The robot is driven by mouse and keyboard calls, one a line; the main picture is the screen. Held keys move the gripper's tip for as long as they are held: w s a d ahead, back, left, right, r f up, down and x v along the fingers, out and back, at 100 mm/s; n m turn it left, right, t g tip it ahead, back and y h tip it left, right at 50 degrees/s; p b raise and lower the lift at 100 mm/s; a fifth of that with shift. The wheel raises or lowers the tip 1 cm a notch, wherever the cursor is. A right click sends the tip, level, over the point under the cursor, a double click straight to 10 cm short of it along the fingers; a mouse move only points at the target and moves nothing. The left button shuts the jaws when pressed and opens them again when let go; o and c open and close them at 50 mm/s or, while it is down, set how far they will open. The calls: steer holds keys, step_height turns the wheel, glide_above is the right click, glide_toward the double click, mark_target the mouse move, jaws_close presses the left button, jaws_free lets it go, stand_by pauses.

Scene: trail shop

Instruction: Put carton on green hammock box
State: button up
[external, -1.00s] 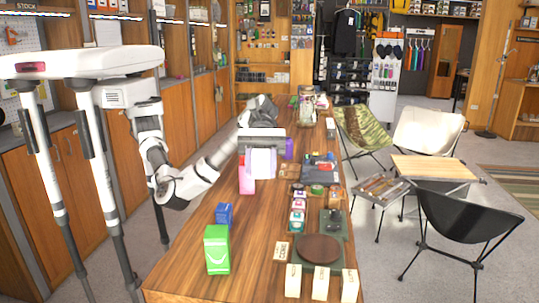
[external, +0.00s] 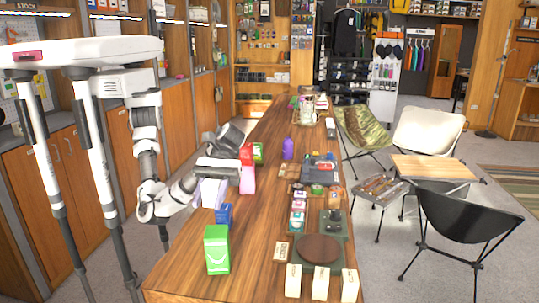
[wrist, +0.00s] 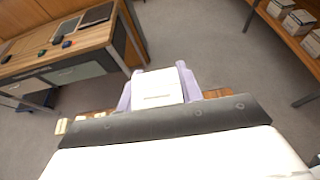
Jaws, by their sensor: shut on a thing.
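My gripper (external: 212,190) hangs over the left edge of the long wooden counter. In the wrist view, its two pale lavender fingers (wrist: 158,90) are shut on a white carton (wrist: 157,87), which shows between them. The green hammock box (external: 217,252), with a white curved mark, stands upright at the counter's near left. It is nearer the camera than my gripper and apart from it. Its top looks clear.
A small blue box (external: 224,214) stands just behind the green box. A pink box (external: 247,181) stands right of my gripper, with red (external: 246,154) and green boxes behind. A purple bottle (external: 288,148) stands farther back. A dark round board (external: 320,248) lies at near right.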

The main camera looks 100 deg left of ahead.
mark_target(214, 236)
steer(key=shift+f+p, duration=0.35)
steer(key=shift+f, duration=3.45)
steer(key=shift+f, duration=0.1)
steer(key=shift+f, duration=0.2)
steer(key=o, duration=1)
steer(key=shift+r, duration=0.1)
steer(key=shift+r, duration=0.2)
steer(key=p+v, duration=0.1)
steer(key=v, duration=1.1)
steer(key=shift+p, duration=0.3)
